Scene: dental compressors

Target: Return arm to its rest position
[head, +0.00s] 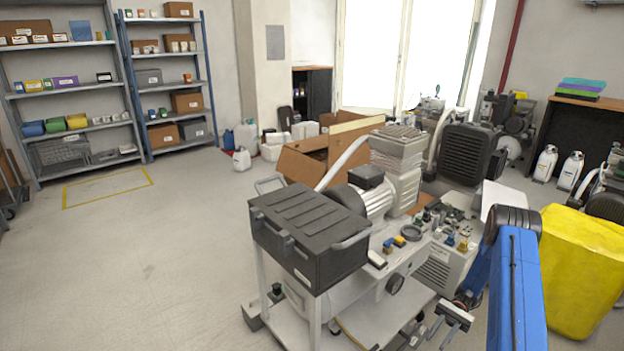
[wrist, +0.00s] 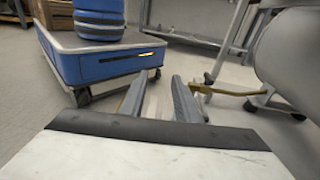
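My gripper (head: 441,335) hangs low at the front edge of the compressor cart in the head view, at the end of my blue arm. In the wrist view its two grey fingers (wrist: 158,85) stand apart, with bare floor showing between them. I see nothing held between them. The compressor cart (head: 314,318) stands just left of my gripper in the head view. A large grey rounded body (wrist: 290,55) is close on the right in the wrist view.
A black toolbox (head: 310,232) and a compressor (head: 375,195) are on the cart. A yellow container (head: 580,270) stands right of my arm. Cardboard boxes (head: 300,163) and more compressors (head: 467,150) crowd behind. The floor (head: 150,250) at left is open, before the shelves (head: 130,85).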

